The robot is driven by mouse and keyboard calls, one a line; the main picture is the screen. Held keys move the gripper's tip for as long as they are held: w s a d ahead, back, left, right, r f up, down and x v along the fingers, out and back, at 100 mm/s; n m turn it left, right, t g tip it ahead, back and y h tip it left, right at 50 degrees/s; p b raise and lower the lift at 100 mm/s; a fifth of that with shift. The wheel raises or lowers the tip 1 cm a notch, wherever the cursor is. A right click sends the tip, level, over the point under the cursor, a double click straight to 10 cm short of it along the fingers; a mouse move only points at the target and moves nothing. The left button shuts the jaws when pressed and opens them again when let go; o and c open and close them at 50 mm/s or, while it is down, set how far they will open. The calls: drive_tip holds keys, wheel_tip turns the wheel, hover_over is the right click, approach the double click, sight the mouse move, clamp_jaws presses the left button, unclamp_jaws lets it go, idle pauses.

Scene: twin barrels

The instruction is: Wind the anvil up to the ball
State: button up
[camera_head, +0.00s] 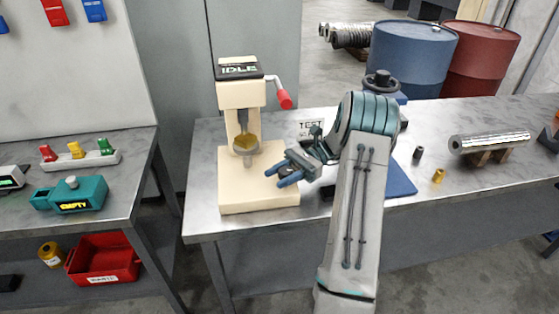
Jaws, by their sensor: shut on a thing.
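A cream hardness tester (258,190) stands on the bench, with a dark display reading IDLE and a red-handled lever (284,99) on its right. A yellow piece (246,142) rests on the small pale anvil (246,150) in its throat. The dark indenter stem (243,120) points down just above the piece; the ball itself is too small to see, and I cannot tell whether it touches. My gripper (285,173) is low at the tester's right front, its blue-grey fingers shut on a small dark part, mostly hidden between them.
A blue mat (401,182) lies partly behind my arm. A TEST sign (311,128) stands behind the gripper. A dark small cylinder (418,153), a brass one (438,176) and a steel bar (489,142) on a stand sit to the right. Another bench (100,192) is at left, across a gap.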

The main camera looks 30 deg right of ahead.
drive_tip(key=shift+s+d+r+n+g+h+p, duration=0.15)
drive_tip(key=shift+n+g+h+p, duration=0.4)
drive_tip(key=shift+p, duration=1.25)
drive_tip(key=shift+a+r+n+g+h+p, duration=0.1)
drive_tip(key=shift+n+g+p, duration=0.6)
drive_tip(key=shift+g+p, duration=0.8)
drive_tip(key=shift+s+d+r+n+g+h+p, duration=0.15)
drive_tip(key=shift+n+g+h+p, duration=0.35)
drive_tip(key=shift+p, duration=1.6)
drive_tip(key=n+g+p, duration=0.1)
drive_tip(key=p, duration=0.2)
drive_tip(key=shift+a+f+g+h, duration=0.1)
drive_tip(key=shift+g+h, duration=0.15)
drive_tip(key=shift+f+n+g+h+p, duration=0.3)
drive_tip(key=shift+n+p, duration=0.05)
drive_tip(key=shift+p, duration=0.7)
drive_tip(key=o, duration=1)
drive_tip(key=t+b, duration=0.1)
drive_tip(key=b, duration=0.3)
drive_tip(key=shift+f+m+y, duration=0.35)
drive_tip(key=shift+m+y, duration=0.05)
drive_tip(key=m+t+y+b, duration=0.1)
drive_tip(key=t+b, duration=0.1)
drive_tip(key=b, duration=0.3)
drive_tip(key=m+t+y+b, duration=0.1)
drive_tip(key=m+t+b, duration=0.1)
drive_tip(key=b, duration=0.3)
drive_tip(key=shift+w+a, duration=0.1)
drive_tip(key=shift+w, duration=0.1)
